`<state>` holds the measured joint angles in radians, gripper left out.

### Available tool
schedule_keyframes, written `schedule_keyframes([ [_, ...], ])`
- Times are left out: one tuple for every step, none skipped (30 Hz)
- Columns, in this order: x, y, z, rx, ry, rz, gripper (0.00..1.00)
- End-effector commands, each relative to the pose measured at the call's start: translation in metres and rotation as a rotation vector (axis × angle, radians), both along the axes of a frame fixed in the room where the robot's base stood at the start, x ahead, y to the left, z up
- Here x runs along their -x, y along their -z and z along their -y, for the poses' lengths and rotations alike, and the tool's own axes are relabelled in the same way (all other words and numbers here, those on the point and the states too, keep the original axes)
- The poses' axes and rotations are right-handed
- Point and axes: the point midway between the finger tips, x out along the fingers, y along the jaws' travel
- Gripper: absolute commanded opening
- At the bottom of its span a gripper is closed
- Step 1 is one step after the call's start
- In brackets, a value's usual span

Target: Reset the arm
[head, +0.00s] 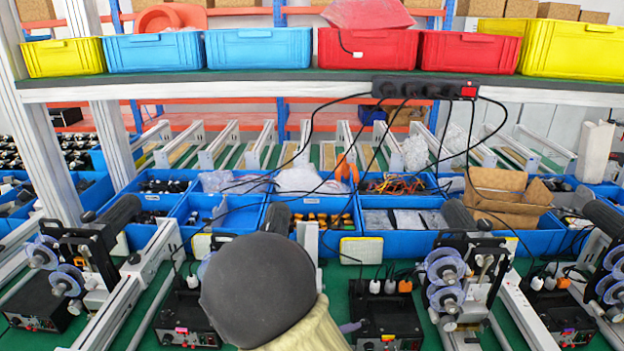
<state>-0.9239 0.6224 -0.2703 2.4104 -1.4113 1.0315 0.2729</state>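A dark grey rounded part with a cream section below it fills the lower middle of the head view. It appears to be a link of my arm, and it stands in front of the workbench. No gripper fingers show, so I cannot see where my gripper is or whether it holds anything.
The green bench (497,335) carries black control boxes (386,318), coder machines with translucent reels (446,285) and metal rails. Blue bins (400,243) of parts and an open cardboard box (505,197) stand behind. A shelf with coloured bins and a power strip (425,90) with hanging cables spans above.

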Motion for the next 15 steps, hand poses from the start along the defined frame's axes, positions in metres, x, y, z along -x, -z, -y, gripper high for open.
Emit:
schedule_keyframes([
  [0.012, 0.001, 0.019, -0.076, 0.115, -0.015, 0.49],
  [0.02, 0.003, 0.027, -0.121, 0.18, -0.023, 0.49],
  [0.03, 0.005, 0.037, -0.182, 0.264, -0.033, 0.49],
  [0.038, 0.007, 0.044, -0.228, 0.326, -0.039, 0.49],
  [0.046, 0.008, 0.049, -0.277, 0.391, -0.042, 0.49],
  [0.056, 0.01, 0.055, -0.342, 0.47, -0.043, 0.49],
  [0.062, 0.011, 0.058, -0.393, 0.529, -0.041, 0.49],
  [0.069, 0.012, 0.06, -0.444, 0.587, -0.037, 0.49],
  [0.077, 0.013, 0.062, -0.512, 0.662, -0.03, 0.49],
  [0.082, 0.014, 0.063, -0.565, 0.716, -0.022, 0.49],
  [0.086, 0.014, 0.063, -0.619, 0.769, -0.01, 0.49],
  [0.091, 0.013, 0.062, -0.691, 0.837, 0.008, 0.49],
  [0.094, 0.012, 0.061, -0.744, 0.886, 0.024, 0.49],
  [0.096, 0.011, 0.059, -0.799, 0.934, 0.043, 0.49],
  [0.098, 0.009, 0.058, -0.871, 0.996, 0.072, 0.49],
])
